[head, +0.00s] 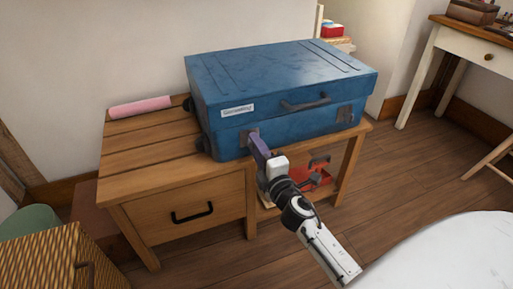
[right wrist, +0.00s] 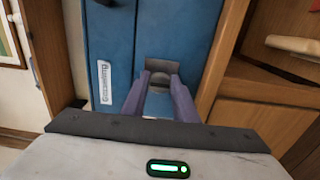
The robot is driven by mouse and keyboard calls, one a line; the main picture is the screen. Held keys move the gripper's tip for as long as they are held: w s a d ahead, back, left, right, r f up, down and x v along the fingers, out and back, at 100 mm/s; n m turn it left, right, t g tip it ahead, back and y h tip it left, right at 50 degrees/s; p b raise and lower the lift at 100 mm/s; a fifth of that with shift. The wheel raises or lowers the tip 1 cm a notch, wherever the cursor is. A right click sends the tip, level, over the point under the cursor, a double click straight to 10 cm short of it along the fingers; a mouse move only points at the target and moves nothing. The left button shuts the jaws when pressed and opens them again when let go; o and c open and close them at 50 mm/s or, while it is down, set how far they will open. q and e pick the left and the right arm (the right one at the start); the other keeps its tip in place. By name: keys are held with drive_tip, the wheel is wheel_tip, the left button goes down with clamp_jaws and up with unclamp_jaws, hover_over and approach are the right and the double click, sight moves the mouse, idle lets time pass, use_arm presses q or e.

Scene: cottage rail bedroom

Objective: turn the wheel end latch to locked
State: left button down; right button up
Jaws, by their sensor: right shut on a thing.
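A blue suitcase (head: 285,85) lies flat on a wooden bench, with dark wheels (head: 202,143) at its left end. The wheel end latch (head: 253,134) is a grey metal plate on the front face, left of the handle, partly hidden behind my gripper. My right gripper (head: 256,142) is at this latch, its purple fingers shut on it. In the right wrist view the fingers (right wrist: 159,78) reach the latch (right wrist: 160,66) from both sides. Whether the latch is locked cannot be told. The other latch (head: 344,114) sits at the right end. My left gripper is not in view.
The wooden bench (head: 150,160) has a drawer with a black handle and an open shelf holding a red object (head: 312,178). A pink roll (head: 140,107) lies at its back left. A wicker box (head: 45,260) stands at front left. A white surface (head: 455,250) fills the lower right.

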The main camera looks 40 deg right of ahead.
idle(0.4)
drive_tip(key=o, duration=1)
drive_tip(key=shift+s, duration=0.1)
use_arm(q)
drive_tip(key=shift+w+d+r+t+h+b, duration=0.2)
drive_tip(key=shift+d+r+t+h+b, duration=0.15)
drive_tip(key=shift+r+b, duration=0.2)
use_arm(e)
drive_tip(key=shift+v, duration=5.1)
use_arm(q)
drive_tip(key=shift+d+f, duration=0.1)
use_arm(e)
drive_tip(key=shift+m, duration=0.3)
